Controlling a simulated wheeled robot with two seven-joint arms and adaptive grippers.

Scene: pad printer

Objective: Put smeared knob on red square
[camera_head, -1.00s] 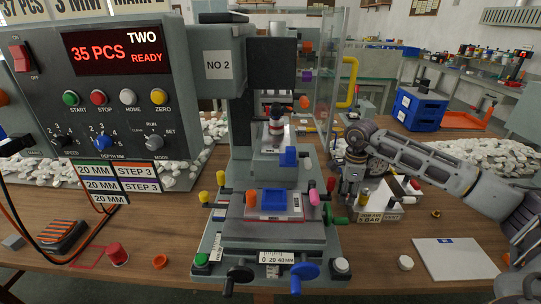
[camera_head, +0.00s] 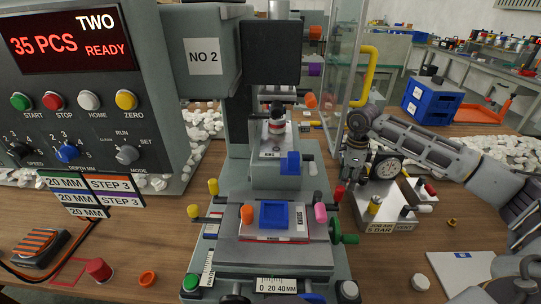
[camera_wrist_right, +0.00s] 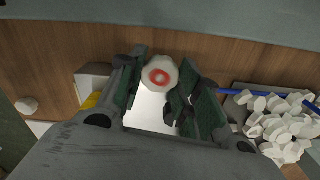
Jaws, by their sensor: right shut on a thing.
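The smeared knob (camera_wrist_right: 160,75) is pale, with a red ring-shaped smear on its face. In the right wrist view it sits between the dark green fingers of my right gripper (camera_head: 351,188), which is shut on it. In the head view the gripper points down, just right of the pad printer, and I cannot make out the knob there. The red square (camera_head: 68,272) is a thin red outline on the table at lower left, far from the gripper. A red knob (camera_head: 98,268) stands at its right edge. My left gripper is not in view.
The pad printer (camera_head: 285,252) stands between my right gripper and the red square. The control box (camera_head: 85,110) rises behind the square. An orange ring (camera_head: 148,279) lies right of the square. A gauge block (camera_head: 387,214) and a white plate (camera_head: 460,268) are at right.

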